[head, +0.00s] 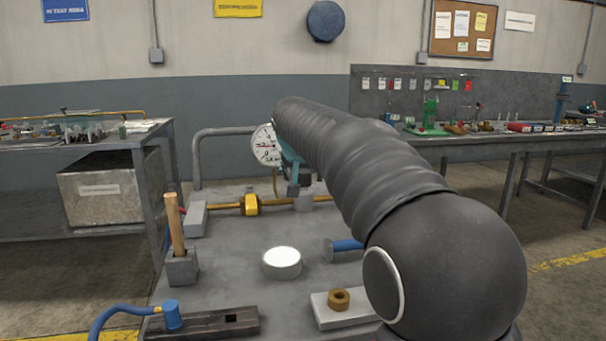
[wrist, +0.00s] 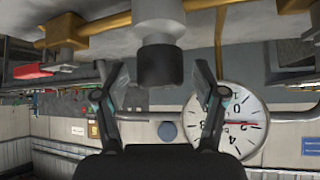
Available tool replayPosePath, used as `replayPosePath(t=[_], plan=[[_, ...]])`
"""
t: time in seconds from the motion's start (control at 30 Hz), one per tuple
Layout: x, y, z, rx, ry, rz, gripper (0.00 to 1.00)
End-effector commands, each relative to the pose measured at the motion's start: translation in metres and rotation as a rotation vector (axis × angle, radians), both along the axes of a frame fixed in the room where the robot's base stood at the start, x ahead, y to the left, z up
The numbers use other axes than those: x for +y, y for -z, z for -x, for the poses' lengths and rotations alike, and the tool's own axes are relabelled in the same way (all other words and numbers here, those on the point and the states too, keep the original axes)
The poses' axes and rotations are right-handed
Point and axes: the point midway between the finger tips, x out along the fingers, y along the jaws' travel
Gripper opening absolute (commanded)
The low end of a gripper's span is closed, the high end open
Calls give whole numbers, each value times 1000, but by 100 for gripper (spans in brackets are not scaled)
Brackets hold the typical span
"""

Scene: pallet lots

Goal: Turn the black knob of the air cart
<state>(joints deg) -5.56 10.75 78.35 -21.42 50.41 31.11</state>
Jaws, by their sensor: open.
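The black knob (wrist: 160,64) of the air cart (head: 225,240) sits below a grey cylindrical body (wrist: 158,20) in the wrist view, which looks upside down. My gripper (wrist: 164,72) is open, with one finger on each side of the knob and a visible gap on both sides. I cannot tell how deep the knob lies between the fingers. In the head view my gripper (head: 295,182) is partly hidden behind my arm, over the grey body on the brass pipe, and the knob cannot be made out. A round white gauge (wrist: 236,122) shows beyond one finger.
The brass pipe carries a yellow fitting (head: 251,204). A grey rail (head: 197,150) rises at the cart's back. A wooden-handled tool (head: 175,222), a white-topped disc (head: 282,262) and a brass ring (head: 339,298) are on the cart top. Benches stand at both sides.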

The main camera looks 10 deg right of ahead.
Motion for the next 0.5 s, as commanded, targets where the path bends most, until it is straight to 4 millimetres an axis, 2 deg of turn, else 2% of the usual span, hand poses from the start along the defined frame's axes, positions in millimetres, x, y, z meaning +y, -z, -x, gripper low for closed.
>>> replayPosePath(t=[0.2,0.27,0.43,0.47,0.5], plan=[[0,0,0,0,0,0,70],[0,0,0,0,0,0,58],[0,0,0,0,0,0,15],[0,0,0,0,0,0,10],[0,0,0,0,0,0,10]])
